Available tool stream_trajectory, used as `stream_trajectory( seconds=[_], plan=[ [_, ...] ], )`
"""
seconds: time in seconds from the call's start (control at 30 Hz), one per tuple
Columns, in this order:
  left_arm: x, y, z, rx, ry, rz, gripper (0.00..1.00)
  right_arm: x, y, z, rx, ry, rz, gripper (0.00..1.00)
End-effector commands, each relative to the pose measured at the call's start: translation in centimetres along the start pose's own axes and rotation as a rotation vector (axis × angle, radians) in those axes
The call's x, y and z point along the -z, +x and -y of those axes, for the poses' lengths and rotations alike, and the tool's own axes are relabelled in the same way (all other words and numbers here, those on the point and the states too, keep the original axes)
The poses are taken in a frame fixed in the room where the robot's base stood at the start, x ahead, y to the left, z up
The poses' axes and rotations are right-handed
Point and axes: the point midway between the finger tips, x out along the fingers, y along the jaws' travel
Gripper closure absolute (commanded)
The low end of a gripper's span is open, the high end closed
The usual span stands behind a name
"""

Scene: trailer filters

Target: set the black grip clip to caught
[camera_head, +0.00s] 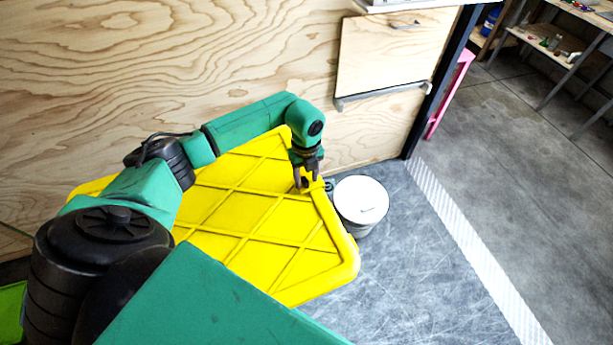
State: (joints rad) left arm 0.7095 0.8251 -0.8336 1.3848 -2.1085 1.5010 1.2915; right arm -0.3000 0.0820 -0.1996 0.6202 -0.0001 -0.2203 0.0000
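A yellow lid (235,212) with raised diagonal ribs covers a box by the plywood wall. A small dark piece (305,183), which looks like the black grip clip, sits near the lid's right edge. My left gripper (307,183) points down over it, fingers apart, one on each side of the piece as seen from here. I cannot tell whether the fingers touch it, or whether the clip is caught. Another small dark part (329,187) shows at the lid's edge, just right of the gripper. My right gripper is not in view.
A white-lidded bucket (361,201) stands on the grey floor close to the lid's right edge. The plywood wall (180,60) is close behind my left arm, with a wooden drawer front (391,55) beyond. A pink object (450,95) stands past the dark post. Floor to the right is clear.

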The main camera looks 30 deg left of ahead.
Motion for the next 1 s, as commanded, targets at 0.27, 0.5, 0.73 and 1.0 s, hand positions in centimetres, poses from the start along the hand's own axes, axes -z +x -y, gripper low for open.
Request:
stream_trajectory(
  seconds=[0.27, 0.5, 0.73, 1.0],
  plan=[
    [0.0, -0.4, 0.1, 0.002, 0.000, 0.001, 0.50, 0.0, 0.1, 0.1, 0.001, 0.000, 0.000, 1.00],
    [-0.1, -5.5, 0.1, 0.006, 0.001, 0.006, 0.50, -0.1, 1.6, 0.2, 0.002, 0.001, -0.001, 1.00],
    [0.0, -12.0, 0.0, 0.005, 0.001, 0.003, 0.50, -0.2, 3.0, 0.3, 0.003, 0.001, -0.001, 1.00],
    [0.0, -14.6, -0.1, 0.001, 0.001, 0.000, 0.50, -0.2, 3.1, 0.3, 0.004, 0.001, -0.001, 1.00]
  ],
)
